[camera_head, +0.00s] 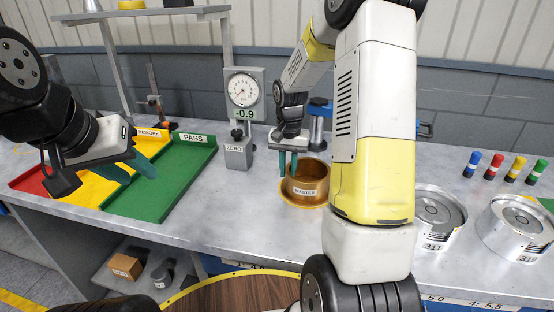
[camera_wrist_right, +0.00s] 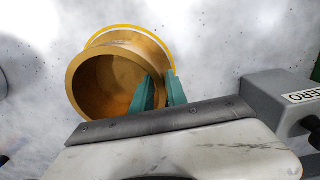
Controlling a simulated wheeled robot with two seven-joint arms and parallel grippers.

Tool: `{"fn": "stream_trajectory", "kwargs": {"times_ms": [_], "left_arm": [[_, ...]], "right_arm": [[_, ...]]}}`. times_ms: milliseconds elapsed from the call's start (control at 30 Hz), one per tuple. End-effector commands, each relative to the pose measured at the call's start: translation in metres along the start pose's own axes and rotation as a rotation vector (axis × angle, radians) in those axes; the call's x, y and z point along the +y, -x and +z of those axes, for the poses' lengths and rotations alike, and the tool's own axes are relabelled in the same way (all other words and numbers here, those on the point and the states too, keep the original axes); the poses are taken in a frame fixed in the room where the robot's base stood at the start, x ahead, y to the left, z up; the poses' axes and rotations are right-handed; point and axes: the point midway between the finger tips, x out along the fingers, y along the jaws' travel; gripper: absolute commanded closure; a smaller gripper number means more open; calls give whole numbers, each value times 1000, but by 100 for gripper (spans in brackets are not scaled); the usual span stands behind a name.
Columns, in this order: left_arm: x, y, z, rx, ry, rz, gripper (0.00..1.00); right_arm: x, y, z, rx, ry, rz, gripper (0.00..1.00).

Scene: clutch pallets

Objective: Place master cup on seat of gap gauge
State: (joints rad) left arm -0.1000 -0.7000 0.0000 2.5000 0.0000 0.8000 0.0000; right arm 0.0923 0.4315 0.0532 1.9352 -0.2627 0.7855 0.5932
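The master cup (camera_head: 306,186) is a brass cup labelled MASTER, upright at mid-table with a yellow ring at its base. In the right wrist view its open mouth (camera_wrist_right: 95,85) shows. My right gripper (camera_head: 288,163) points down at its left rim, one green finger inside and one outside, closely pinching the wall; it also shows in the wrist view (camera_wrist_right: 160,92). The gap gauge (camera_head: 243,92) has a round dial, a display reading -0.9 and a ZERO block (camera_head: 237,152). I cannot make out its seat clearly. My left gripper (camera_head: 130,170) is open and empty over the trays.
A green PASS tray (camera_head: 185,172), a yellow REWORK tray (camera_head: 88,188) and a red tray (camera_head: 35,181) lie left. Silver clutch housings (camera_head: 437,212) (camera_head: 517,225) and several coloured pegs (camera_head: 492,168) are right. My right forearm blocks part of the table.

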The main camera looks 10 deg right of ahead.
Motion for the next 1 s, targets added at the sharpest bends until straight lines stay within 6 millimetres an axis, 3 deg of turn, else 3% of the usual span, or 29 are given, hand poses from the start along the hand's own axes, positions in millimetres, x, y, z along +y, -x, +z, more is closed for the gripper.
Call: {"fn": "stream_trajectory", "kwargs": {"times_ms": [67, 467, 1000], "left_arm": [[0, 0, 0, 0, 0, 0, 64], [0, 0, 0, 0, 0, 0, 64], [0, 0, 0, 0, 0, 0, 64]], "right_arm": [[0, 0, 0, 0, 0, 0, 65], [0, 7, 0, 2, 0, 0, 65], [0, 107, 0, 2, 0, -1, 65]]}}
